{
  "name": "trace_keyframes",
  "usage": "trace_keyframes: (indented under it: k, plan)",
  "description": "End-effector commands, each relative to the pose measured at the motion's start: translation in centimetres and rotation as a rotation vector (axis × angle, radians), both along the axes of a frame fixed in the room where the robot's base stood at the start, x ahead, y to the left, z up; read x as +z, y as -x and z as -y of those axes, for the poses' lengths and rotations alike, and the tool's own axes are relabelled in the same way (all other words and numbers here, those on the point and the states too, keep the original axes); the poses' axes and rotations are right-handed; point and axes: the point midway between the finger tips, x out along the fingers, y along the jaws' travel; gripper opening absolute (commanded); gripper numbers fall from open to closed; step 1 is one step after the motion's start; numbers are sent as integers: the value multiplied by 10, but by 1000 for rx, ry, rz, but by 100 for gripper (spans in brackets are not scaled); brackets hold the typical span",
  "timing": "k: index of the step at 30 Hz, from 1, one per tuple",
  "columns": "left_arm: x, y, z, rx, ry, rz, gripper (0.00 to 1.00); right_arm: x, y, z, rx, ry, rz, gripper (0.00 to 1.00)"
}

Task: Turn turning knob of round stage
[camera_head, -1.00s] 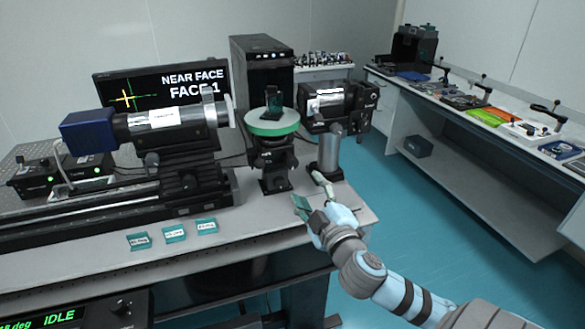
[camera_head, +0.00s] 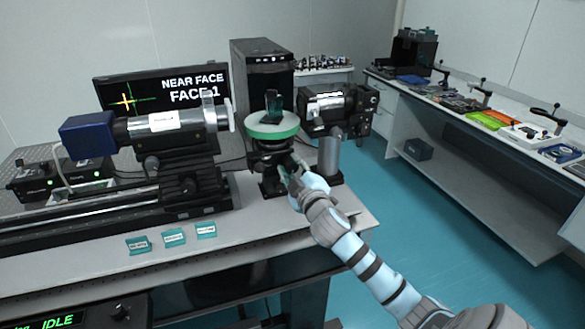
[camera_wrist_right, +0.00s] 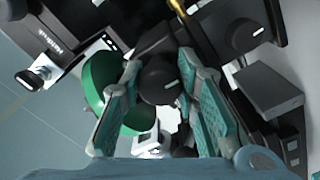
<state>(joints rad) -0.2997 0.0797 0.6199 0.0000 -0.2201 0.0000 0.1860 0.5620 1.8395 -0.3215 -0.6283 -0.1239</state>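The round stage (camera_head: 272,127) has a green-rimmed disc on a black mount, with a dark upright block (camera_head: 272,104) on top. In the right wrist view, the green disc (camera_wrist_right: 103,82) shows partly behind a finger. A black turning knob (camera_wrist_right: 163,80) with a white mark shows between the fingertips of my right gripper (camera_wrist_right: 161,68). The teal fingers are spread on either side of it; I cannot tell whether they touch it. In the head view my right gripper (camera_head: 287,172) is at the front right of the mount and hides the knob. My left gripper is not in view.
A cylinder instrument (camera_head: 165,122) on a rail stands left of the stage, and a black device on a post (camera_head: 331,150) stands close right. Several teal labelled blocks (camera_head: 174,237) lie near the table's front edge. Another knob (camera_wrist_right: 243,38) is near the right finger.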

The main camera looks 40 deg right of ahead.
Motion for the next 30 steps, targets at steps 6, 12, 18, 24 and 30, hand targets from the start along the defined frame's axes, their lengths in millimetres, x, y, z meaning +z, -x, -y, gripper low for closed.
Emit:
trace_keyframes:
  k: [6,12,18,24,30]
  plan:
    - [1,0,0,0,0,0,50,0,0,0,1,-20,6,1]
    - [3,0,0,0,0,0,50,-1,0,0,0,-196,67,1]
    - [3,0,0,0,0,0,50,-1,0,0,0,-202,69,1]
    - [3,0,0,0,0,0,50,-1,0,0,0,-201,68,50]
    - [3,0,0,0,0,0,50,-1,0,0,-1,-199,69,50]
